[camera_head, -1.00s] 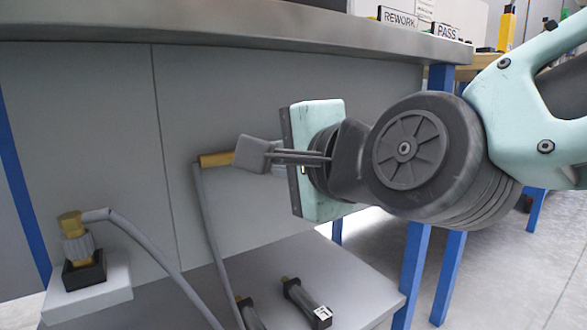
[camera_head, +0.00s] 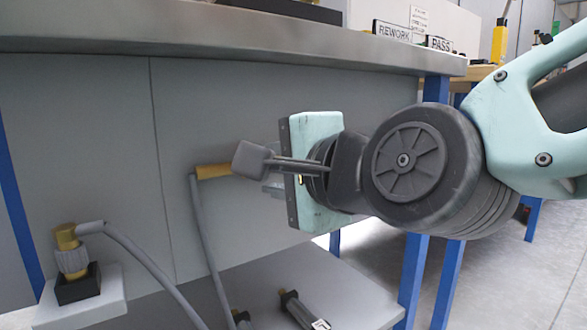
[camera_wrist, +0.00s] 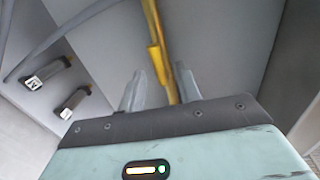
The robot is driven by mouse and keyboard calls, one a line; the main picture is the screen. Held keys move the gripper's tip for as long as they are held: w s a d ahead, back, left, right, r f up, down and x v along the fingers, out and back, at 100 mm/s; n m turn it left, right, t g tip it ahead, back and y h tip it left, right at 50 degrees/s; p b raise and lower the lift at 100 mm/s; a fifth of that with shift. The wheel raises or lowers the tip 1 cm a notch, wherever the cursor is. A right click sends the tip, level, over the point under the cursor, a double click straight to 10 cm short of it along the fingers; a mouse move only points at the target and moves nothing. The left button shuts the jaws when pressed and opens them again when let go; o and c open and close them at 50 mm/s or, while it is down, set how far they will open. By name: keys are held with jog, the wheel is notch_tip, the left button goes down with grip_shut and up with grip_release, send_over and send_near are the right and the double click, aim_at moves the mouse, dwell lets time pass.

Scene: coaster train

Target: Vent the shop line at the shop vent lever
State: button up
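A yellow-brass bar (camera_head: 213,171) runs along the grey panel under the bench, with a grey hose hanging from its left end. Its right part is hidden behind a grey block and my gripper. I cannot tell for sure whether this bar is the shop vent lever. In the wrist view, a yellow bar (camera_wrist: 157,45) passes between the fingers of my gripper (camera_wrist: 158,85). The fingers are apart on either side of it, the right one closer; contact cannot be made out. In the head view, my gripper (camera_head: 272,187) points left at the panel, its fingers mostly hidden.
A brass fitting (camera_head: 68,238) with a hose stands on a small ledge at lower left. Black labelled fittings (camera_head: 300,308) lie on the lower shelf (camera_head: 350,285). The bench top (camera_head: 230,35) overhangs above. Blue legs (camera_head: 412,270) stand right of the shelf.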

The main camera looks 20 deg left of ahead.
jog(key=p+v, duration=0.5)
jog(key=v, duration=0.7)
jog(key=shift+p, duration=0.35)
jog(key=s+d+f+n+g+h+p, duration=0.3)
jog(key=d+f+n+g+h+p, duration=0.15)
jog(key=d+n+h+p, duration=0.3)
jog(key=s+d+f+n+g+h+p, duration=0.35)
jog(key=d+n+g+p, duration=0.35)
jog(key=d, duration=0.4)
notch_tip(320, 180, up, 38)
jog(key=n+t+p, duration=0.1)
jog(key=p, duration=3.5)
jog(key=shift+s+f+h, duration=0.2)
jog(key=shift+h, duration=0.1)
